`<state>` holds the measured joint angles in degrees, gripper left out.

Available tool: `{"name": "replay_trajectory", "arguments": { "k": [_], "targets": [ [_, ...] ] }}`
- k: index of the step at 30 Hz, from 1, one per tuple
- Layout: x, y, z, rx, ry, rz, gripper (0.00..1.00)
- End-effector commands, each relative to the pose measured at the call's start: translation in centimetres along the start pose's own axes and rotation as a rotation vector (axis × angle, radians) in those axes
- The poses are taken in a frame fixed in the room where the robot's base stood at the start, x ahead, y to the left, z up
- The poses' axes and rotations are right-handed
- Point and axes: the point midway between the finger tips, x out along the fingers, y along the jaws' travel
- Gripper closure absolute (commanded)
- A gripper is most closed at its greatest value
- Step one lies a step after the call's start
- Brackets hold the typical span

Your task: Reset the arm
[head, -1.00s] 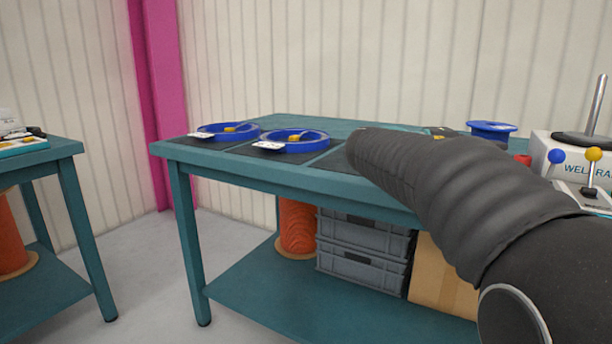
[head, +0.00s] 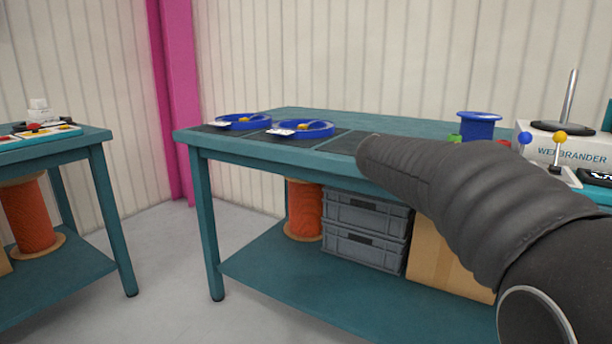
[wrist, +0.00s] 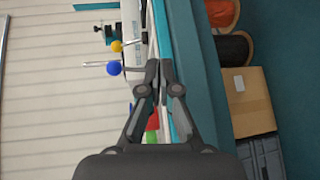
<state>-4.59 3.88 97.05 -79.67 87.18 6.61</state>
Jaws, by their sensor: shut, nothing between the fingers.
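My gripper (wrist: 159,68) shows in the wrist view with its two fingers together, shut and empty. It hangs in front of the bench edge, with the white machine and its ball-topped levers beyond the fingertips. In the head view my dark sleeved arm crosses the right side in front of the bench (head: 262,155), and the gripper itself is not visible there. Two blue trays or reels, one at the left (head: 243,121) and one nearer the middle (head: 300,129), lie on dark mats on the bench.
The white machine (head: 575,150) and a blue spool (head: 479,126) stand on the bench at right. Grey crates (head: 363,247), a cardboard box (head: 440,258) and an orange cable reel (head: 303,210) sit on the lower shelf. Another table (head: 60,152) stands at left, with open floor between.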

Motion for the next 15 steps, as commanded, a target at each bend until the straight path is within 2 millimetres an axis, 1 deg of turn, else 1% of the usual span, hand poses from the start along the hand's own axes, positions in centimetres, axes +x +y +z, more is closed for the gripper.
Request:
{"name": "replay_trajectory", "arguments": {
  "k": [1, 4, 8, 9, 11, 12, 14, 15],
  "targets": [
    [0.1, -1.3, -0.2, -0.016, 0.013, -0.038, 1.00],
    [0.1, -4.1, -0.2, -0.040, 0.042, -0.123, 1.00],
    [-0.3, -8.1, 0.5, -0.064, 0.085, -0.265, 1.00],
    [-0.7, -9.5, 0.9, -0.066, 0.102, -0.323, 1.00],
    [-1.4, -11.7, 1.9, -0.065, 0.128, -0.417, 1.00],
    [-2.0, -13.3, 2.7, -0.059, 0.147, -0.488, 1.00],
    [-3.3, -15.4, 4.1, -0.042, 0.176, -0.596, 1.00],
    [-4.2, -16.8, 5.1, -0.025, 0.194, -0.668, 1.00]
  ]
}}
